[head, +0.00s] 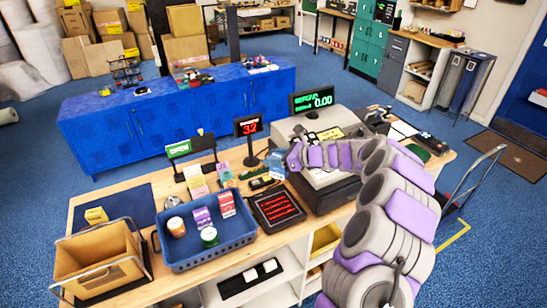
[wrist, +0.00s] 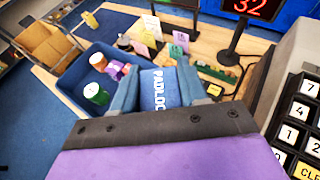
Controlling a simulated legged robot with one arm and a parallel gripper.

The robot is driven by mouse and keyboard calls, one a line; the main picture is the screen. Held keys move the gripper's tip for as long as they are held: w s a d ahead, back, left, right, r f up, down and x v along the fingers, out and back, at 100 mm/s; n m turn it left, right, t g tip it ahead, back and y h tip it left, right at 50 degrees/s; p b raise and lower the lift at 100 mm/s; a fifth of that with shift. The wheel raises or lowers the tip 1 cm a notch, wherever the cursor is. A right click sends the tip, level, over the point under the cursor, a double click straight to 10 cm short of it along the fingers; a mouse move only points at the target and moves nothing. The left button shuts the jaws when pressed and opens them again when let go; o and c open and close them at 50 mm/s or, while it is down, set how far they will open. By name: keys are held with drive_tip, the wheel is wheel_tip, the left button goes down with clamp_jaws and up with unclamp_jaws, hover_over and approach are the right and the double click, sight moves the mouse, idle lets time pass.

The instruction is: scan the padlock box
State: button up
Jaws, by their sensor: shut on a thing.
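The padlock box is blue with white "PADLOC" lettering in the wrist view (wrist: 158,90). It sits between the two fingers of my gripper (wrist: 160,100), which is shut on it. In the head view my gripper (head: 287,160) is above the counter, in front of the register, and the blue box (head: 275,165) shows at its tip. A black panel with glowing red lines (head: 277,208), which looks like a scanner, lies on the counter below and in front of the gripper. The box appears raised and apart from the panel.
A blue basket (head: 185,262) left of the panel holds cartons and round containers. A cardboard bin (head: 97,262) stands farther left. The register (head: 325,185) is close on the right. A red-digit display (head: 247,125) and small coloured cards (head: 196,180) stand behind.

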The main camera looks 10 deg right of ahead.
drive_tip(key=shift+a+f+b, duration=0.35)
drive_tip(key=shift+a+f, duration=0.05)
drive_tip(key=shift+f+b, duration=4.9)
drive_tip(key=shift+f, duration=0.25)
wheel_tip(320, 180, up, 12)
drive_tip(key=p, duration=1)
drive_tip(key=shift+d+f+p, duration=0.1)
drive_tip(key=shift+p, duration=0.2)
drive_tip(key=shift+f, duration=0.1)
drive_tip(key=shift+d, duration=0.2)
drive_tip(key=shift+f, duration=0.1)
